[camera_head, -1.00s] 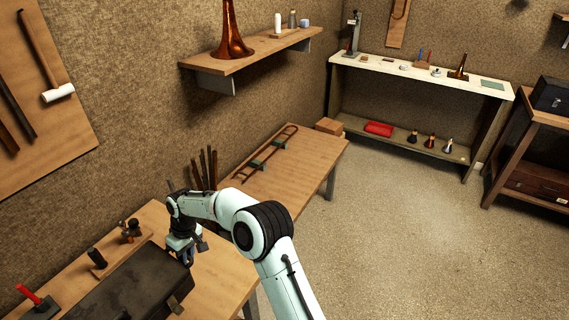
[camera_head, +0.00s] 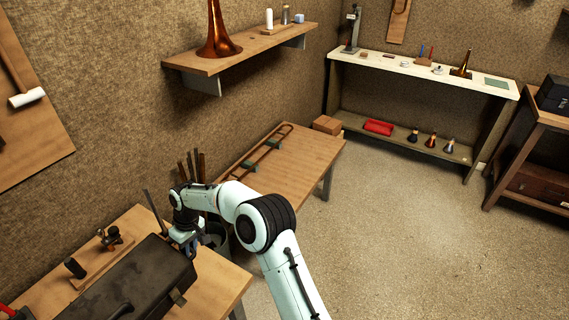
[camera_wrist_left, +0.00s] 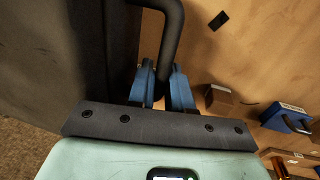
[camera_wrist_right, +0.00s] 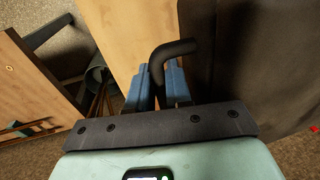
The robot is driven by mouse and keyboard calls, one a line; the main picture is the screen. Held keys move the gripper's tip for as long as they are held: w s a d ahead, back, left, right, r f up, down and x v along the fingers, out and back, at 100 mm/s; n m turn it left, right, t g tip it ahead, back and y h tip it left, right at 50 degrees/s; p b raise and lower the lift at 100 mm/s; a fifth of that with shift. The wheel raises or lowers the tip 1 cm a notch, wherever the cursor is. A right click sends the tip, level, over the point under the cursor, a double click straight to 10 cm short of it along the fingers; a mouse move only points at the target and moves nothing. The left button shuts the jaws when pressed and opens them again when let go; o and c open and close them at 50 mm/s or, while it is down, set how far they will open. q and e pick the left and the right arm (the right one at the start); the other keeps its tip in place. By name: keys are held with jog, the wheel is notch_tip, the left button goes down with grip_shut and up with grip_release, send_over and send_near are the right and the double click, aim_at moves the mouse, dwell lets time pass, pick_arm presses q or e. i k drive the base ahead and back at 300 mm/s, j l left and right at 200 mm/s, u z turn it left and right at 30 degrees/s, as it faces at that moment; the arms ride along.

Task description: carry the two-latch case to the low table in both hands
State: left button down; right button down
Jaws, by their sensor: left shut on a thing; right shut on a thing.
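The dark, worn two-latch case (camera_head: 135,285) is at the bottom left of the head view, over the wooden bench (camera_head: 222,288); its near left part is cut off. My right gripper (camera_head: 188,246) is at its right end. In the right wrist view, my right gripper (camera_wrist_right: 155,82) is shut on a dark bent handle (camera_wrist_right: 172,48) beside the case (camera_wrist_right: 245,60). In the left wrist view, my left gripper (camera_wrist_left: 166,78) is shut on the opposite handle (camera_wrist_left: 172,30). The left arm is outside the head view. I cannot tell whether the case touches the bench.
A lower wooden table (camera_head: 305,160) with a long metal slide on it stands beyond the bench. A bucket (camera_head: 216,236) with rods is between them. Small tools (camera_head: 110,239) are behind the case. A wall shelf (camera_head: 250,52) hangs above. Floor (camera_head: 400,230) at right is clear.

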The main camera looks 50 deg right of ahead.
aim_at(293, 168)
jog(key=l, duration=2.05)
jog(key=k+l, duration=0.15)
jog(key=l, duration=1.9)
